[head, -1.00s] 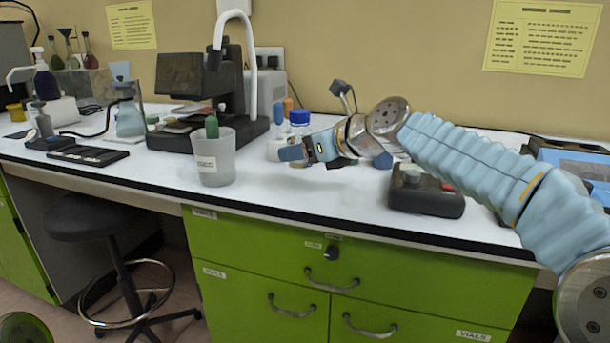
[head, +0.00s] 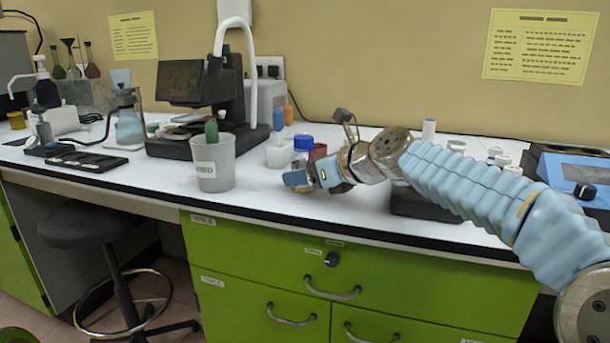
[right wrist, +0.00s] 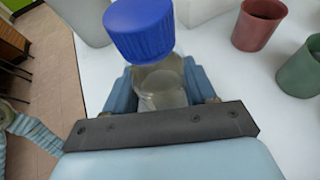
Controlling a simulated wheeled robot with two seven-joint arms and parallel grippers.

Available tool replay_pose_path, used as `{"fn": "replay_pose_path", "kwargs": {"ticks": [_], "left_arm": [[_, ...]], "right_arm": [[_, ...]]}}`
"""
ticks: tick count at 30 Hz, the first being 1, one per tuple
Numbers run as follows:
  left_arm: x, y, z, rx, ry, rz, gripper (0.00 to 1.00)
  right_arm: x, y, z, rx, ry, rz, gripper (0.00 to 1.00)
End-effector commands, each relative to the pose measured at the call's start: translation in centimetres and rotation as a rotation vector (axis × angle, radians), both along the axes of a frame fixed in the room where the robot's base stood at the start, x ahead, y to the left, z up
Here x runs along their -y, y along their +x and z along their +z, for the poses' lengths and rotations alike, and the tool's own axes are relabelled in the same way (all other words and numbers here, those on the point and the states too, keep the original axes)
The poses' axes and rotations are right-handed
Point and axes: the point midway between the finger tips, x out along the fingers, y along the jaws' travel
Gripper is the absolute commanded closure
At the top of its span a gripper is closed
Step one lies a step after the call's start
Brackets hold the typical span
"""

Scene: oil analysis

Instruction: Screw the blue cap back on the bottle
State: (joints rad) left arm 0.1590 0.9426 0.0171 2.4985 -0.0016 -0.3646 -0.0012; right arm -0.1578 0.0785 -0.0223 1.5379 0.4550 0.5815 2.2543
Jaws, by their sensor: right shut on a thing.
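The blue cap (head: 303,143) sits at the top of the clear bottle, above my right gripper (head: 300,179). In the right wrist view the blue cap (right wrist: 141,30) is over the neck of the clear bottle (right wrist: 162,88). I cannot tell whether it is threaded on or only resting there. The two blue fingers of my right gripper are shut on the bottle body, one on each side. In the head view the gripper hides most of the bottle. My left gripper is not in view.
A grey cup (head: 214,166) with a green-topped item stands to the left. A red cup (right wrist: 259,24) and a green cup (right wrist: 301,68) are near the bottle. A microscope (head: 235,95) stands behind. A dark device lies under my right arm. The front counter is clear.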

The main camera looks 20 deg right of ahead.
Motion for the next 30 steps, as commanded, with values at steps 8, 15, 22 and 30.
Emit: {"fn": "replay_pose_path", "kwargs": {"ticks": [8, 15, 22, 30], "left_arm": [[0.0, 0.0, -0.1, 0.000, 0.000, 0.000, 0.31], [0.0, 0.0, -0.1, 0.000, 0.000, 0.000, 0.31], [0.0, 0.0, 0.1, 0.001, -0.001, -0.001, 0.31], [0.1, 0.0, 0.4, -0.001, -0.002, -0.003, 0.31]], "right_arm": [[0.0, 0.0, -0.2, 0.000, 0.000, 0.000, 0.19], [0.0, 0.0, -0.2, 0.000, 0.000, 0.000, 0.19], [1.0, -1.4, 0.9, 0.002, 0.000, -0.002, 0.19], [4.0, -5.9, 3.1, 0.003, 0.001, -0.002, 0.19]]}}
